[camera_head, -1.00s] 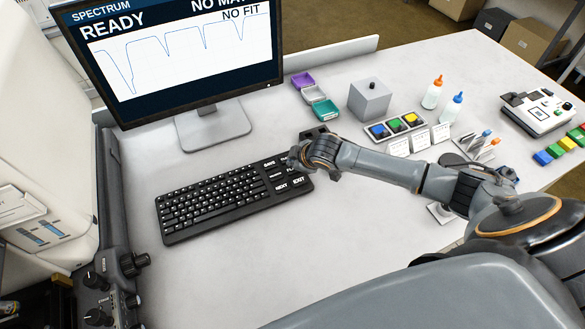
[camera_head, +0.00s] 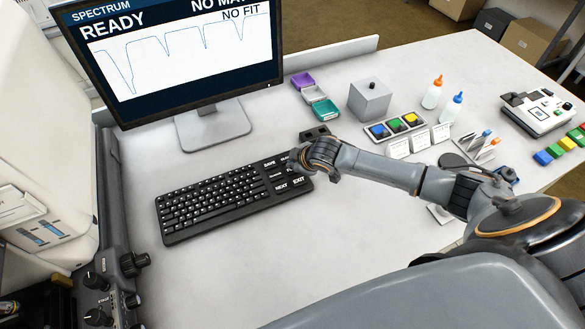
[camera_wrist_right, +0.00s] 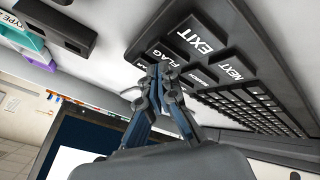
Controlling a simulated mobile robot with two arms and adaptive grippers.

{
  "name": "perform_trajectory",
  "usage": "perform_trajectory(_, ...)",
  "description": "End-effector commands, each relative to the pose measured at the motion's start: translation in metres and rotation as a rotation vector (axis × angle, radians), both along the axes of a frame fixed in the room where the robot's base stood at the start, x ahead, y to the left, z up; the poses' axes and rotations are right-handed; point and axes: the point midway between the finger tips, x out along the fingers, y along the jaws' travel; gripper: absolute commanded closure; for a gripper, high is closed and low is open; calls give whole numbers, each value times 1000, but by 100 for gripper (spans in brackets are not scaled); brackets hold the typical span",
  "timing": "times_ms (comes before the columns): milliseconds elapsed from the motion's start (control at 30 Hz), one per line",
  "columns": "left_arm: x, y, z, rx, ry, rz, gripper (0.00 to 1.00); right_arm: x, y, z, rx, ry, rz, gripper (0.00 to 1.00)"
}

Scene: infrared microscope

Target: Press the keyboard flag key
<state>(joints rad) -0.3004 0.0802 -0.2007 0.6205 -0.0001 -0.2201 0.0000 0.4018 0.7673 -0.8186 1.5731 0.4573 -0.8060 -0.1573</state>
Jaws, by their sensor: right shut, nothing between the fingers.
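The black keyboard (camera_head: 215,203) lies on the white table in front of the monitor. Its right end carries large labelled keys, SAVE, NEXT and EXIT among them. My right gripper (camera_head: 296,158) is over the far right corner of the keyboard in the head view and hides some of these keys. In the right wrist view the shut, empty fingertips (camera_wrist_right: 160,70) are close beside the flag key (camera_wrist_right: 160,55), whose FLAG label is readable. I cannot tell whether the tips touch it. The EXIT key (camera_wrist_right: 202,41) and NEXT key (camera_wrist_right: 233,68) are nearby. My left gripper is out of view.
The monitor (camera_head: 185,50) reads READY, with a spectrum curve and NO FIT. A dark slotted block (camera_head: 315,133) stands just beyond the gripper. Coloured trays, a grey box (camera_head: 370,100) and bottles stand farther back. Bare table lies in front of the keyboard.

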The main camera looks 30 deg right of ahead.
Motion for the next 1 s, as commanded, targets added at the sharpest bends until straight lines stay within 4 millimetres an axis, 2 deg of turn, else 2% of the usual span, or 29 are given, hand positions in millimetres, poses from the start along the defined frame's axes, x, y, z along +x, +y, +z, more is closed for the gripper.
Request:
perform_trajectory(667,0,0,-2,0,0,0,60,0,0,-8,-1,1,0,100)
perform_trajectory(1000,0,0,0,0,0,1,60,0,0,-6,-1,1,-1,100)
